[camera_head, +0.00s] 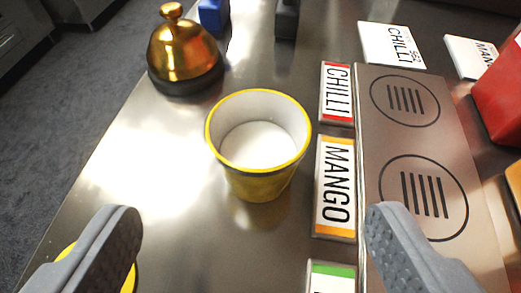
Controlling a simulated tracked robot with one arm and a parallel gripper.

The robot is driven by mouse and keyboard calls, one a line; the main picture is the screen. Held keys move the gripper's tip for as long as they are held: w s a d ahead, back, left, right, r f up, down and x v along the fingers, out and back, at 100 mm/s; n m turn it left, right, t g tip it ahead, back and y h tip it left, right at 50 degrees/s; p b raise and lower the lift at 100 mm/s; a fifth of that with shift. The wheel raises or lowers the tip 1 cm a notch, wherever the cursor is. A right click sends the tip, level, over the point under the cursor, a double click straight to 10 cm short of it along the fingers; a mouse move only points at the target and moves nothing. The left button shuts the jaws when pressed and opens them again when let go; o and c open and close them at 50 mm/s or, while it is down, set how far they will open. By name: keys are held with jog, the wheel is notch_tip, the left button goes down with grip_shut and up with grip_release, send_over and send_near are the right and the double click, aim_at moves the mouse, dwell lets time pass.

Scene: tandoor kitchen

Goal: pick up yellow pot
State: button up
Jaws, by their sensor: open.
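The yellow pot (258,186) stands upright on the metal counter (170,225), near the middle of the view. It has a yellow rim and outside and a white inside that looks empty. My gripper (248,225) is open, with its two grey fingers far apart at the lower left and lower right. The pot is ahead of the fingers and between their lines, and neither finger appears to touch it. Part of another yellow item (128,280) shows behind the left finger; most of it is hidden.
A brass bell (182,50) stands at upper left. CHILLI (337,92) and MANGO (335,185) labels and a green-edged one (331,278) line the raised panel (415,140) right of the pot. A red container (500,95) is at far right. The counter's left edge drops to the floor.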

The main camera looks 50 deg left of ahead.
aim_at(258, 113)
jog(key=x, duration=0.7)
jog(key=b+x, duration=0.1)
jog(key=x, duration=0.3)
jog(key=shift+w+r, duration=0.15)
jog(key=shift+r, duration=0.15)
jog(key=c, duration=1.2)
jog(key=shift+r, duration=0.2)
